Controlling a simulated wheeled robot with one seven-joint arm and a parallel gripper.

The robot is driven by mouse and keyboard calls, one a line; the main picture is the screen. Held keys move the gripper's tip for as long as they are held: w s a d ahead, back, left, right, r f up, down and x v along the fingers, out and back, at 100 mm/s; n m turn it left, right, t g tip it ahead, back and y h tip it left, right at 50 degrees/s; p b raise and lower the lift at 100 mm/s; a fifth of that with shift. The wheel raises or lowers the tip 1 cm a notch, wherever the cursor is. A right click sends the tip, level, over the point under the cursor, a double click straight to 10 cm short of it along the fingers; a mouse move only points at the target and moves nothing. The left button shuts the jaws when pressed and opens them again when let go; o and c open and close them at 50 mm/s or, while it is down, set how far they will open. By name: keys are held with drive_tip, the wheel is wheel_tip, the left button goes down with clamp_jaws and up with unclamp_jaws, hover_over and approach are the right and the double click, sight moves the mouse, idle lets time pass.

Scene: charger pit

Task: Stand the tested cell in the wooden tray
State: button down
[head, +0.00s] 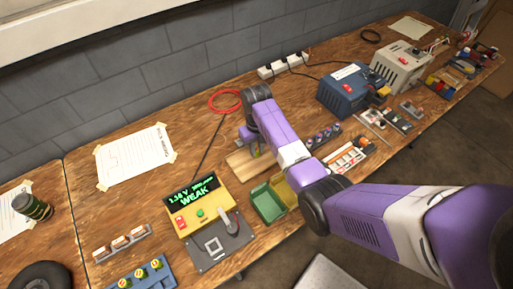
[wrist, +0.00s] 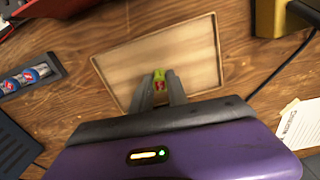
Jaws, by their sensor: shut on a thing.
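The wooden tray (wrist: 195,52) is a shallow, pale, rimmed tray, empty apart from where my gripper reaches over its near side. It also shows in the head view (head: 238,161), partly covered by my arm. My gripper (wrist: 160,84) is shut on a small green cell with a red mark (wrist: 159,78), held between the fingertips. I cannot tell whether the cell touches the tray floor. The yellow tester (head: 198,204) reads 1.18 V and WEAK in green. In the head view my arm hides most of the gripper.
A green bin (head: 268,203) and a partly hidden yellow bin stand in front of the tray. Blue cell holders (head: 142,274), a red cable ring (head: 225,101) and a blue power unit (head: 349,90) share the bench. A taped sheet (head: 135,156) lies behind the tester.

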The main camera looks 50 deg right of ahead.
drive_tip(key=shift+f, duration=0.8)
idle(0.8)
drive_tip(key=c, duration=1.2)
unclamp_jaws()
drive_tip(key=shift+r+p, duration=2.25)
drive_tip(key=shift+r, duration=1.25)
drive_tip(key=shift+w, duration=0.1)
